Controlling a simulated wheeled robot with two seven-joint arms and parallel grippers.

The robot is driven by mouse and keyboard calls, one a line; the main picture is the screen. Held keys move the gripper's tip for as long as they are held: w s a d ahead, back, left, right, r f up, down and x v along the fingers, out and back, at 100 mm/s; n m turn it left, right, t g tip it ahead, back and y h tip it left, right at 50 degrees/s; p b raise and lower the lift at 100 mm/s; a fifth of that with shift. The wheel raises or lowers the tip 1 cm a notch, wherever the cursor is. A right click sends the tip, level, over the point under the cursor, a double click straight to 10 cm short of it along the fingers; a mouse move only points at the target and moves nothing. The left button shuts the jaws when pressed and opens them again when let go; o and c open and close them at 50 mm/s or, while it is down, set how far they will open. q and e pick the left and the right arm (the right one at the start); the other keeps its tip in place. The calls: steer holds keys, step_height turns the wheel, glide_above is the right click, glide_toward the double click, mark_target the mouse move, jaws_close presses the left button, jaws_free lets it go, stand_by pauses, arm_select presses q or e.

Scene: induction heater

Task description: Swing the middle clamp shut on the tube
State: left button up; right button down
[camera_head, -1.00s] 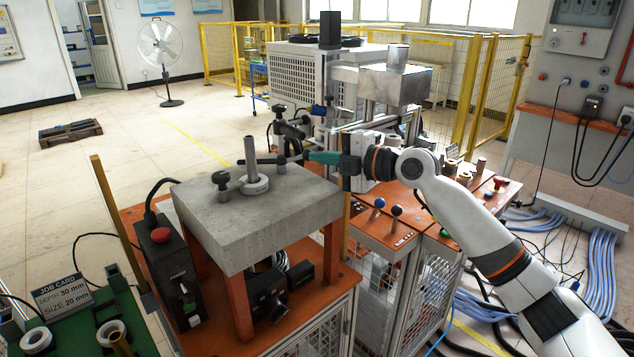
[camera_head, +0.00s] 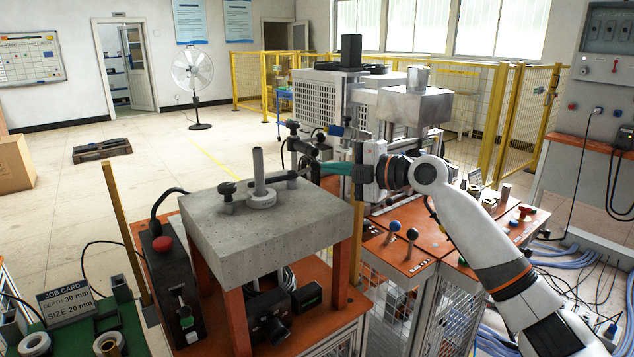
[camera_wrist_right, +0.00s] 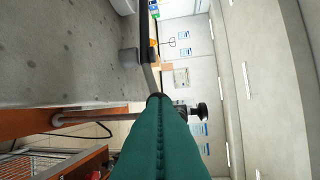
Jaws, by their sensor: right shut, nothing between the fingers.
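The grey tube (camera_head: 258,168) stands upright in a pale ring (camera_head: 262,199) on top of a grey block (camera_head: 215,228). A dark clamp arm (camera_head: 287,177) reaches from a black clamp post at right towards the tube's right side; I cannot tell whether it touches. My right gripper (camera_head: 324,167) is shut and empty, its teal fingers pointing left beside the clamp post. In the right wrist view its closed fingertips (camera_wrist_right: 159,98) are close to a dark clamp part; contact is unclear. A black knob (camera_wrist_right: 198,112) shows beside them. My left gripper is out of view.
Another black-knobbed clamp (camera_head: 227,190) stands left of the tube. Behind is a machine with a metal box (camera_head: 405,105) on columns. A panel with ball-topped levers (camera_head: 394,226) lies below my right arm. A job card (camera_head: 65,302) stands at lower left.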

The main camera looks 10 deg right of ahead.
steer(key=b+v, duration=0.2)
steer(key=v, duration=1)
steer(key=shift+d, duration=0.1)
stand_by(0.8)
